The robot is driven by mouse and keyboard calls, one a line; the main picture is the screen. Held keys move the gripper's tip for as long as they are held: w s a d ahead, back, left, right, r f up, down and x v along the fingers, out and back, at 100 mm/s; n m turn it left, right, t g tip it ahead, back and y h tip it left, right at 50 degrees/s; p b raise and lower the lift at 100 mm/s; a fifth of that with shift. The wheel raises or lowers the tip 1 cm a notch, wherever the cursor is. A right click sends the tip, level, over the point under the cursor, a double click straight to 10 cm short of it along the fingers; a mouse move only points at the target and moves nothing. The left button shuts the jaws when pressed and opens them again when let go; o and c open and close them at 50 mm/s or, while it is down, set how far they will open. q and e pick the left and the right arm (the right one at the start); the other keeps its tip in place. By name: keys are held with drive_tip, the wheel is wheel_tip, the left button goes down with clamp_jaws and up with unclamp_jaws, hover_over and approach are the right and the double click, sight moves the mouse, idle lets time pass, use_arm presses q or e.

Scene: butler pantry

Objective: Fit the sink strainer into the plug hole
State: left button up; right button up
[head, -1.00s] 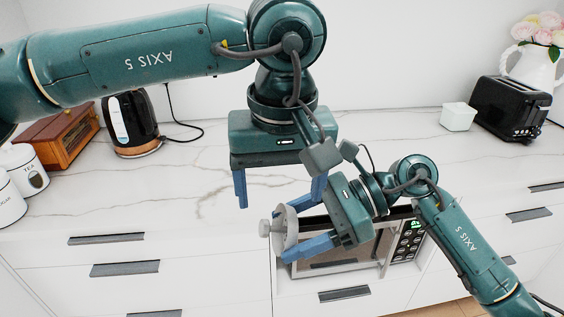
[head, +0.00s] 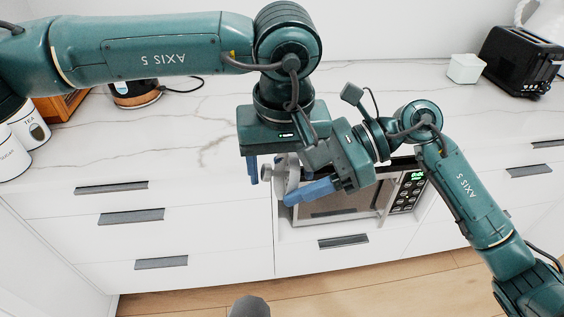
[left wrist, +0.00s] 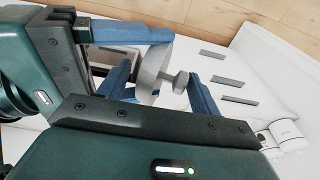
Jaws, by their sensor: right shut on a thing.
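The sink strainer (head: 280,180) is a pale grey disc with a small knob (head: 266,170). My right gripper (head: 291,186) is shut on the disc and holds it up in front of the counter, knob pointing left. My left gripper (head: 274,174) points down from above and is open. In the left wrist view its two blue fingers (left wrist: 162,86) stand either side of the strainer (left wrist: 154,70) and its knob (left wrist: 181,82); I cannot tell whether they touch it. In the head view my right gripper hides one left finger. No sink or plug hole is in view.
The white marble counter (head: 130,140) is mostly clear. A microwave (head: 345,205) sits below the counter, beside drawers.

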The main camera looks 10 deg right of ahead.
use_arm(q)
drive_tip(key=shift+d, duration=0.15)
drive_tip(key=c, duration=0.7)
drive_tip(key=shift+c, duration=1)
use_arm(e)
drive_tip(key=o, duration=0.8)
use_arm(q)
drive_tip(key=shift+c, duration=1)
use_arm(e)
drive_tip(key=o, duration=0.4)
drive_tip(key=shift+o, duration=0.2)
drive_tip(key=shift+d, duration=0.1)
